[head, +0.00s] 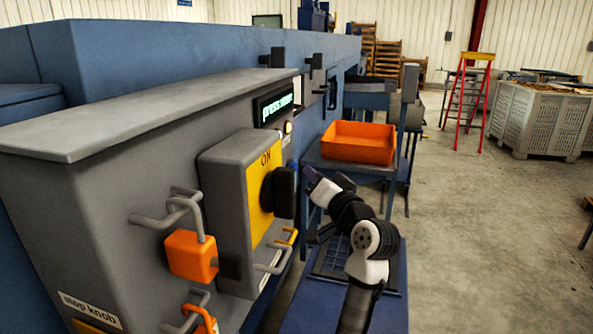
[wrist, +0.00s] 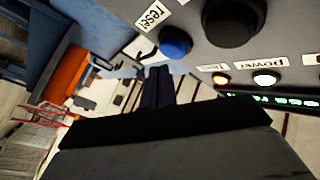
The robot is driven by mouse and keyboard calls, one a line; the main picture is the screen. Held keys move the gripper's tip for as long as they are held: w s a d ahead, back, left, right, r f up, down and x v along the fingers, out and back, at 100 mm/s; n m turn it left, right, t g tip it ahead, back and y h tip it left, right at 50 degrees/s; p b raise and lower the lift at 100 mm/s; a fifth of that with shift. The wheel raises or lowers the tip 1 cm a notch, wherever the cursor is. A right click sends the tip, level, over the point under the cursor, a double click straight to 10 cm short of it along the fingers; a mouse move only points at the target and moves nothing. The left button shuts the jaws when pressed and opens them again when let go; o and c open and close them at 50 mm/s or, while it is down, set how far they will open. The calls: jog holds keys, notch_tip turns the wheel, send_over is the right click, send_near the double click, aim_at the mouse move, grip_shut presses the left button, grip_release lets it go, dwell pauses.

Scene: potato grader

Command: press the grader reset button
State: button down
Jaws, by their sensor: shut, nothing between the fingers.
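The reset button is a round blue button (wrist: 175,41) on the grey panel, under a white "reset" label (wrist: 153,16), in the upper middle of the wrist view. My gripper (wrist: 157,88) is shut and empty. Its dark fingertips point toward the panel and appear just below the blue button in the wrist view; I cannot tell the exact gap, and no contact shows. In the head view my gripper (head: 310,178) is beside the grader's control cabinet (head: 130,165), right of the switch box. The blue button is not clearly visible there.
A large black knob (wrist: 232,20) sits beside the blue button. An amber lamp (wrist: 220,79), a white power lamp (wrist: 265,78) and a lit display (head: 273,106) are nearby. The grey switch box (head: 222,170) with padlocks juts out. An orange bin (head: 358,142) stands behind my arm.

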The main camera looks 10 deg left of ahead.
jog(key=shift+a, duration=0.1)
dwell(0.5)
jog(key=shift+w+a, duration=0.1)
jog(key=shift+a, duration=0.25)
jog(key=shift+w+a, duration=0.1)
jog(key=shift+a, duration=0.45)
dwell(0.8)
jog(key=shift+d, duration=0.15)
jog(key=shift+s+d, duration=0.2)
jog(key=shift+d, duration=0.55)
jog(key=shift+d, duration=0.15)
jog(key=shift+s+d, duration=0.25)
jog(key=shift+d, duration=0.95)
jog(key=shift+s+d, duration=0.2)
jog(key=shift+d, duration=0.95)
